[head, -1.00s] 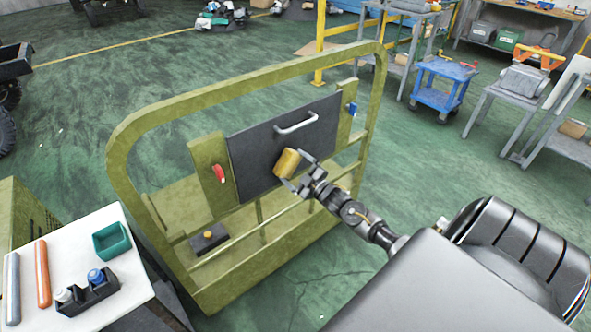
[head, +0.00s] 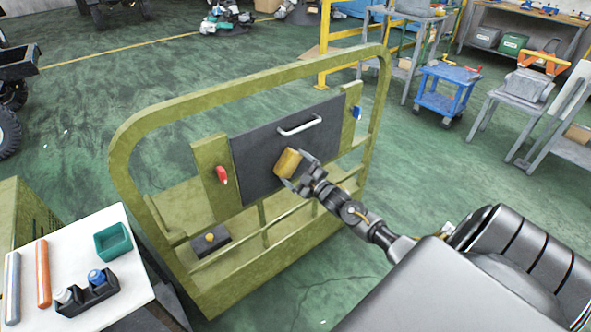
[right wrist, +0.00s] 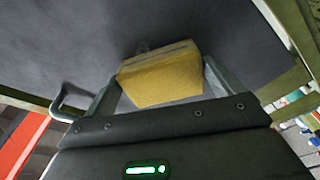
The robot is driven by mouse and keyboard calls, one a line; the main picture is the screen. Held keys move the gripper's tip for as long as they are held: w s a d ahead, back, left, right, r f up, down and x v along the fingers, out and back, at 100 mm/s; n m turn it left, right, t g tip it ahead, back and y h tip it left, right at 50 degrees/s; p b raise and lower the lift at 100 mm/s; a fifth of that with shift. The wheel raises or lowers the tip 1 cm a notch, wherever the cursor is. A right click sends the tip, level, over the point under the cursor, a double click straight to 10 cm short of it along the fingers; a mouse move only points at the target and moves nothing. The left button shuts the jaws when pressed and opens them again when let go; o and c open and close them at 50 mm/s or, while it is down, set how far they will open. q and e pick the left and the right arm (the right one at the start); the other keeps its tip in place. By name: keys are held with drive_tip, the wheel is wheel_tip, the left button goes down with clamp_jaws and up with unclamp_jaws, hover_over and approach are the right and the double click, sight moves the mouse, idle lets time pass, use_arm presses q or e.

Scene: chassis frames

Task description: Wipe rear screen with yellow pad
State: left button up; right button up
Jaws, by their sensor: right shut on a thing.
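The dark rear screen (head: 257,160) is a flat panel with a light handle (head: 300,124), set in the olive frame. My right gripper (head: 294,168) is shut on the yellow pad (head: 287,162) in front of the screen's lower right part. In the right wrist view the pad (right wrist: 160,78) sits between the two fingers, its far edge at or very close to the dark screen surface (right wrist: 190,25). I cannot tell for sure whether it touches. My left gripper is not in view.
The olive frame's rails (head: 270,85) surround the screen, with a red switch (head: 222,175) at its left and a blue part (head: 357,113) at its right. Green floor lies open behind.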

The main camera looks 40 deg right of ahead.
drive_tip(key=d+b, duration=0.1)
drive_tip(key=d, duration=0.3)
drive_tip(key=shift+s, duration=0.1)
drive_tip(key=shift+a, duration=0.1)
idle(0.3)
drive_tip(key=shift+a+r+p, duration=0.15)
drive_tip(key=shift+a+p, duration=0.55)
drive_tip(key=shift+a, duration=1.3)
